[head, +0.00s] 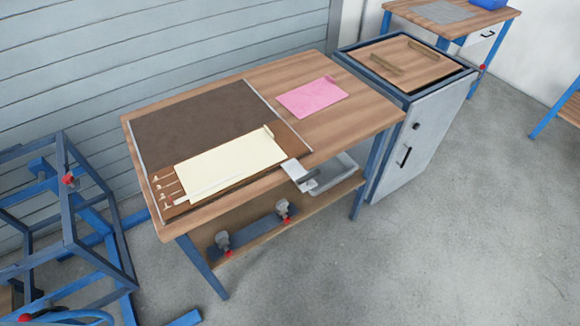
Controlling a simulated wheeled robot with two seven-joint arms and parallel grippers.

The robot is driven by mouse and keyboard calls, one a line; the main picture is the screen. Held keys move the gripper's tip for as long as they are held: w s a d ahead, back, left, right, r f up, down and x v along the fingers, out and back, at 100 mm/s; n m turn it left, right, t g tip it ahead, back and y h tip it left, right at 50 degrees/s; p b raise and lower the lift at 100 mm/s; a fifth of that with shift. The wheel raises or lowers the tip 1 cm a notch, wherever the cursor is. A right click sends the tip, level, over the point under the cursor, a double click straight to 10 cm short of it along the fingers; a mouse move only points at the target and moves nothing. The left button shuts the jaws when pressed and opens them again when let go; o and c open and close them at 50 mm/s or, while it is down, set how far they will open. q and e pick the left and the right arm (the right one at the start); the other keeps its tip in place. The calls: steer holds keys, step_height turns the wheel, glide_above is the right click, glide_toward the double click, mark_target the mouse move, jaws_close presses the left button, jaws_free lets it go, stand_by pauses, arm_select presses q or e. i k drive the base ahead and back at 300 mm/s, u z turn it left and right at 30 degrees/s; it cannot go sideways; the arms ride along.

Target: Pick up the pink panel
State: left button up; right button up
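The pink panel (312,97) lies flat on the right part of the wooden workbench top (350,112). It looks thin and roughly rectangular, with a slightly raised strip near its right corner. Nothing lies on top of it. Neither of my grippers shows in the head view, so their state and distance from the panel are hidden.
A metal bracket (300,174) sits at the bench's front edge. A cabinet (412,145) stands close right. A blue frame (70,215) stands left. Floor in front is clear.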

mark_target(303, 102)
steer(key=z, duration=0.55)
steer(key=k, duration=1.25)
steer(key=z, duration=0.95)
steer(key=i, duration=1.75)
steer(key=u, duration=0.4)
steer(key=i, duration=1.5)
steer(key=u, duration=1.8)
steer(key=i, duration=0.6)
steer(key=u, duration=0.55)
